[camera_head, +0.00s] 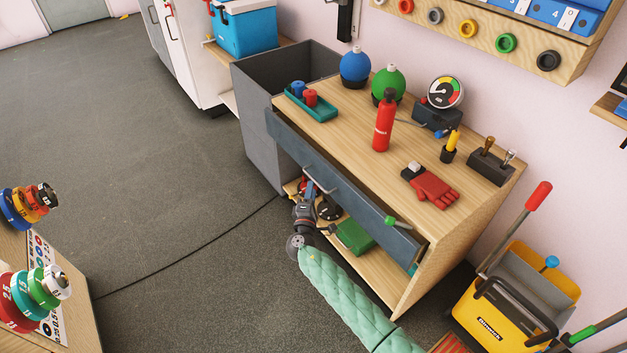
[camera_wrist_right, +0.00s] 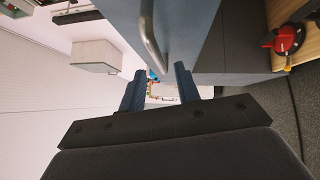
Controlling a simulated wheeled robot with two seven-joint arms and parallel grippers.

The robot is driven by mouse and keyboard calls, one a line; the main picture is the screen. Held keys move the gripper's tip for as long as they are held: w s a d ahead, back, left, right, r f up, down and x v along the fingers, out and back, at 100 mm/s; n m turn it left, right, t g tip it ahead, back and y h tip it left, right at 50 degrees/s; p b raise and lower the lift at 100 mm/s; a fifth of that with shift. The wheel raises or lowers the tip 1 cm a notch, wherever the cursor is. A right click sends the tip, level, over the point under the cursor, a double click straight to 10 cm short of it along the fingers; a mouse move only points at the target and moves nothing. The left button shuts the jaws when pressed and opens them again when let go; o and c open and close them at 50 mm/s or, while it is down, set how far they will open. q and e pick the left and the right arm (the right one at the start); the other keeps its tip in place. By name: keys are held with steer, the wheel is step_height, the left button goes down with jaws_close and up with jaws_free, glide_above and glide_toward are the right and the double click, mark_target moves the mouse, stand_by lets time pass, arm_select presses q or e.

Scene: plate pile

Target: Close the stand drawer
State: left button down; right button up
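The wooden stand (camera_head: 330,122) stands at the middle right in the head view. Its blue-grey drawer (camera_head: 350,192) has its front below the tabletop's front edge and seems to stick out a little; how far is hard to tell. A curved metal handle (camera_head: 318,181) is on the drawer front, and it shows large in the right wrist view (camera_wrist_right: 150,35). My right gripper (camera_head: 309,187) is close to this handle. In the right wrist view its two dark fingers (camera_wrist_right: 160,85) are apart, with the handle's lower end near the tips. My left gripper is out of view.
On the stand are a red fire extinguisher (camera_head: 383,125), a green ball (camera_head: 388,83), a red glove (camera_head: 432,187) and a teal tray (camera_head: 312,104). Open floor lies in front.

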mark_target(314, 179)
steer(key=shift+w+d+r, duration=0.1)
steer(key=shift+w+d, duration=0.05)
steer(key=shift+w, duration=0.75)
steer(key=shift+w+d+r, duration=0.1)
steer(key=shift+w, duration=0.75)
steer(key=shift+w+d+r, duration=0.1)
steer(key=shift+w+d, duration=0.05)
steer(key=shift+w, duration=0.75)
jaws_close()
